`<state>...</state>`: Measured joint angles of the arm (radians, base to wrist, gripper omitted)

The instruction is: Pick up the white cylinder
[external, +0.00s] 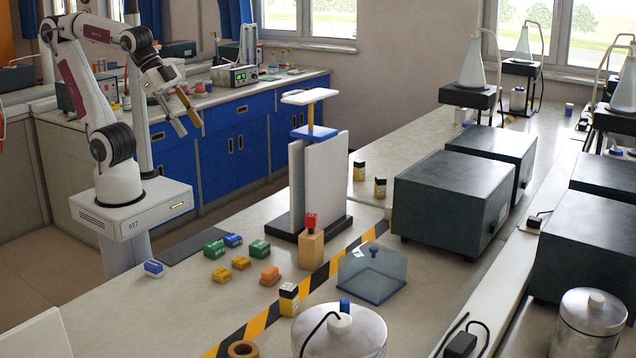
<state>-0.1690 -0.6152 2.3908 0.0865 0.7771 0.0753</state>
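I cannot pick out a loose white cylinder on the bench with certainty. My gripper (189,127) is raised at the upper left, above and behind the near bench. Its two fingers are apart, with nothing visible between them. It is far from both knobs and touches nothing.
Several small coloured blocks (241,262) lie on the near bench (130,315). A wooden block (311,250) carries a red piece. A tall panel stand (322,185), a clear blue box (372,272) and dark equipment boxes (450,205) are obstacles. Striped tape (325,272) crosses the bench.

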